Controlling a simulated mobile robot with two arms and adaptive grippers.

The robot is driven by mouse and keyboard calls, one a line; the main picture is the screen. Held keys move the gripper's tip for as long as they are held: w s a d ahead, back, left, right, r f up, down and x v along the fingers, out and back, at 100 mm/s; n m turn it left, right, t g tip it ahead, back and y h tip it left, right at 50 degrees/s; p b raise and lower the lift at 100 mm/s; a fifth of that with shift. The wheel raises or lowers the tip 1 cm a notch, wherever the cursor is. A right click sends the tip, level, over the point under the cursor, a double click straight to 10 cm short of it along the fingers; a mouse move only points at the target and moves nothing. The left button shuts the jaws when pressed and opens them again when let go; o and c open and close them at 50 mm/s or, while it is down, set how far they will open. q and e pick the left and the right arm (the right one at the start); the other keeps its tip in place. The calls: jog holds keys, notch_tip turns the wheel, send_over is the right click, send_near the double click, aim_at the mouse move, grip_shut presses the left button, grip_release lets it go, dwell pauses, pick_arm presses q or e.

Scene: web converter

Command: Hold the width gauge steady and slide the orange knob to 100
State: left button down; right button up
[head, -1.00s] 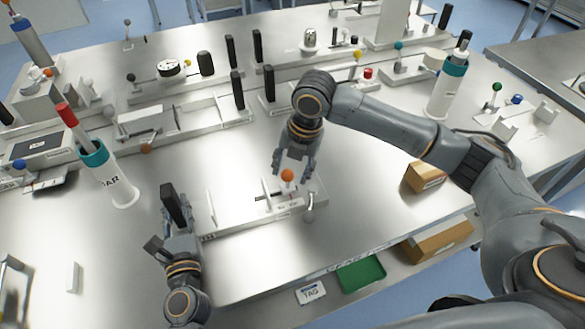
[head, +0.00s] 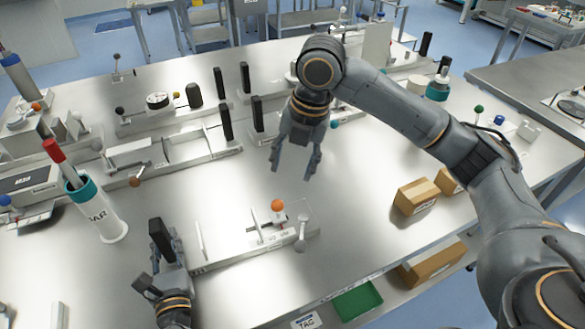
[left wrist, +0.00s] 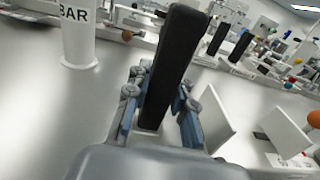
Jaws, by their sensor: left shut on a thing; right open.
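The width gauge (head: 222,260) is a low metal rail on the bench with upright white plates. Its orange knob (head: 277,205) sits on the slider near the right end, and shows at the right edge of the left wrist view (left wrist: 314,118). My left gripper (head: 168,258) is shut on the black handle (head: 160,238) at the gauge's left end; the left wrist view shows the handle upright between the fingers (left wrist: 160,100). My right gripper (head: 296,163) is open and empty, above and behind the knob, apart from it. The scale figures are too small to read.
A white cup labelled BAR (head: 100,210) stands left of the gauge. Other fixtures with black handles (head: 225,118) line the back. Cardboard boxes (head: 415,196) lie at right, and a green tray (head: 357,300) is below the front edge. Bare bench surrounds the gauge.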

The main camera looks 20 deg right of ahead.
pick_arm(q)
jog(key=shift+a+f+p, duration=0.2)
jog(key=shift+f+p, duration=0.05)
jog(key=shift+p, duration=0.1)
dwell(0.6)
jog(key=c, duration=1.1)
grip_release()
jog(key=shift+w, duration=0.1)
jog(key=shift+o, duration=0.2)
jog(key=shift+w+r, duration=0.1)
jog(key=shift+r, duration=0.05)
jog(key=shift+s+d, duration=0.1)
jog(key=shift+s, duration=0.3)
jog(key=s, duration=1.1)
jog(key=shift+s+a, duration=0.15)
jog(key=shift+a, duration=0.25)
